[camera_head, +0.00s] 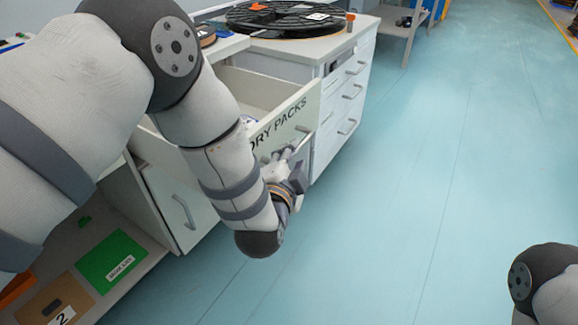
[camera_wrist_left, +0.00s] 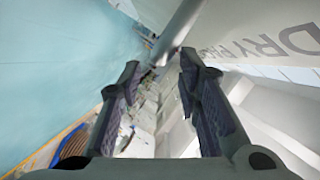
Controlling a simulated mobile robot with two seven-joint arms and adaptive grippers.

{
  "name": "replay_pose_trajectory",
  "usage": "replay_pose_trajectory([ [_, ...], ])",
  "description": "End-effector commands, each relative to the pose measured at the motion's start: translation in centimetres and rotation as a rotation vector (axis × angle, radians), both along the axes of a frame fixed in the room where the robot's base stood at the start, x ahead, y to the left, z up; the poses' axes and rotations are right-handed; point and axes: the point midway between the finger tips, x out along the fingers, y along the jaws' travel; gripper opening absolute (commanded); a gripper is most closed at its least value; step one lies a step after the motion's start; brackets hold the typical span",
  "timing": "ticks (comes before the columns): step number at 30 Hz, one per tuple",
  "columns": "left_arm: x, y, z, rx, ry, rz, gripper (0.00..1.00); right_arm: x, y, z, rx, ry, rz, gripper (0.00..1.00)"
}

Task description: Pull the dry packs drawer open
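The dry packs drawer (camera_head: 226,94) stands pulled well out of its cabinet, with its inside visible from above. Its white front carries the dark label "DRY PACKS", partly cut off by my left arm; part of the label (camera_wrist_left: 270,42) also shows in the left wrist view. My left gripper (camera_head: 288,160) is at the outer face of the drawer front, by the handle. In the left wrist view the grey bar handle (camera_wrist_left: 180,30) reaches down between the fingertips of the gripper (camera_wrist_left: 160,62). The fingers are apart, with gaps beside the bar. My right gripper is out of view.
A black reel (camera_head: 290,18) lies on the worktop above the drawers. Another drawer stack (camera_head: 345,100) is shut, right of the open drawer. A lower shelf at left holds a green box (camera_head: 112,262) and a brown one. The blue floor (camera_head: 430,170) at right is clear.

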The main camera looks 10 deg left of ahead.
Motion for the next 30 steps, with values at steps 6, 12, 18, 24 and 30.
replay_pose_trajectory([
  [6, -5.0, 0.0, 1.0, 0.001, 0.003, -0.002, 0.31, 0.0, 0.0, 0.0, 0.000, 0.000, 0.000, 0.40],
  [12, -6.4, 0.1, 1.4, -0.001, 0.000, 0.000, 0.31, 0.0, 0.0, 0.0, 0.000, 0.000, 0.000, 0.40],
  [18, -6.4, 0.1, 1.4, -0.001, -0.001, 0.001, 0.31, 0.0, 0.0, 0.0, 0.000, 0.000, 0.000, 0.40],
  [24, -6.5, 0.2, 1.2, -0.005, 0.008, 0.001, 0.31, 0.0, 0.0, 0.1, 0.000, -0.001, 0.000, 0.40],
  [30, -14.4, 3.5, -5.9, -0.216, 0.401, 0.089, 0.31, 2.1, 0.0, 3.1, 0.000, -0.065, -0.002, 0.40],
])
